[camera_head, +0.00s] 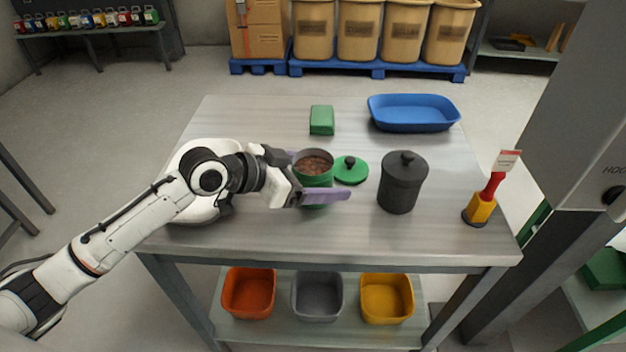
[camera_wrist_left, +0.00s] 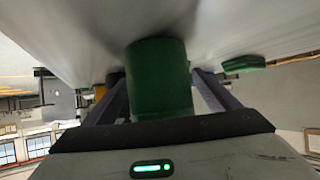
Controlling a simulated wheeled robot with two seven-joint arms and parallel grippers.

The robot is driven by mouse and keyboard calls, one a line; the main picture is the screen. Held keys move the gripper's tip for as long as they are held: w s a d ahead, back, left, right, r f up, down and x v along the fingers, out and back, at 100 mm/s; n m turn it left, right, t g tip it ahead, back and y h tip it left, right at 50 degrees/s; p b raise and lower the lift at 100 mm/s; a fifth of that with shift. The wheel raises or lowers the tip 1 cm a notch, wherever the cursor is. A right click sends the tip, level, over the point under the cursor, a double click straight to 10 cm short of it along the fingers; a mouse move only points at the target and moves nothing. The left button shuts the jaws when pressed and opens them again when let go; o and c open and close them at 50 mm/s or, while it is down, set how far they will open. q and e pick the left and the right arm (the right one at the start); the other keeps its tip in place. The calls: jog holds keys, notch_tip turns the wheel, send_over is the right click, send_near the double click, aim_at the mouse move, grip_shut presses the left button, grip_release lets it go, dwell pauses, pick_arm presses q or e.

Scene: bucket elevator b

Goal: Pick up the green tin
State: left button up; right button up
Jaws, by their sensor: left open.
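The green tin (camera_head: 314,181) stands upright and without its lid on the grey table, with brown contents showing inside. My left gripper (camera_head: 326,178) is open, with one purple finger on the near side of the tin and the other behind it, mostly hidden. In the left wrist view the tin (camera_wrist_left: 160,78) sits between the two open fingers (camera_wrist_left: 161,90). Whether either finger touches it, I cannot tell. My right gripper is out of view.
A dark lidded canister (camera_head: 402,185) stands right of the lid, and a red-and-yellow tool (camera_head: 484,198) near the right edge. A green block (camera_head: 321,120) and blue tray (camera_head: 413,114) lie at the back.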

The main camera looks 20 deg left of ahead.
pick_arm(q)
jog(key=shift+x, duration=1)
jog(key=shift+r, duration=0.1)
jog(key=c, duration=1.4)
